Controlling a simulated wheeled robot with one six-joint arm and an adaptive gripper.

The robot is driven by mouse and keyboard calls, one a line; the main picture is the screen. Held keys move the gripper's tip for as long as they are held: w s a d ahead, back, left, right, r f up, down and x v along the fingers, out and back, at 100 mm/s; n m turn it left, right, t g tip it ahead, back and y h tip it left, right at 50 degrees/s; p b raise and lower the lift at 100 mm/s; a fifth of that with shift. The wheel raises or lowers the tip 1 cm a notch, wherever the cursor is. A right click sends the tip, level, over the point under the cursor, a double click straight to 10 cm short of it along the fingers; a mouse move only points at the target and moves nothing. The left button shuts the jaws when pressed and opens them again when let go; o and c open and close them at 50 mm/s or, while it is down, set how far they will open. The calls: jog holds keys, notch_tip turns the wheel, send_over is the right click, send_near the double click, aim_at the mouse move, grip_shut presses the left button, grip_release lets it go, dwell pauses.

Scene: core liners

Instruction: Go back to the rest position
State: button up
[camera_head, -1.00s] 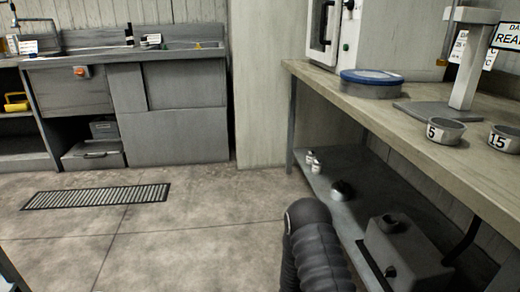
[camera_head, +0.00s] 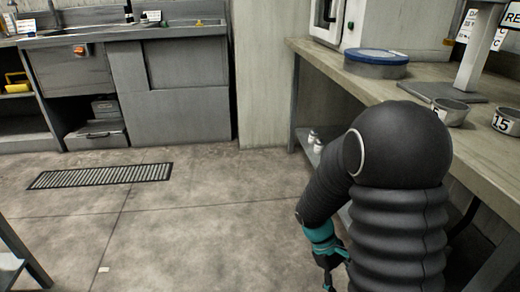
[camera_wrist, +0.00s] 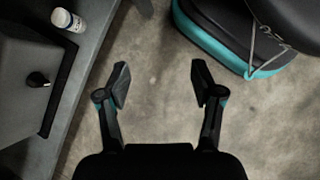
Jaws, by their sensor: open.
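My gripper (camera_wrist: 163,85) is open in the wrist view, with its two fingers apart and only bare floor between and beyond them. In the head view my gripper (camera_head: 329,279) hangs low at the bottom of the picture, below the teal wrist of my folded arm. Its fingertips are cut off or too small to read there. My arm stands large in front of the right-hand workbench and hides part of its lower shelf.
The workbench (camera_head: 420,93) on the right holds a blue-lidded tin (camera_head: 376,63), small numbered cups (camera_head: 506,121) and a stand. A lower shelf (camera_wrist: 86,77) edge is close on the gripper's left, carrying a white bottle (camera_wrist: 67,20). Floor (camera_head: 200,230) to the left is clear, with a drain grate (camera_head: 100,176).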

jog(key=s+a+r+m+t+y, duration=0.1)
jog(key=s+a+r+m+t, duration=0.1)
jog(key=r, duration=0.6)
jog(key=s+a+r+m+t+y+p, duration=0.1)
jog(key=s+r+t, duration=0.3)
jog(key=r, duration=0.4)
jog(key=s+a+r+m+t+y, duration=0.2)
jog(key=s+r+m+t+y, duration=0.1)
jog(key=r, duration=0.6)
jog(key=shift+s+a+m+t, duration=0.2)
jog(key=shift+a+m+t, duration=0.2)
jog(key=shift+m+t, duration=0.2)
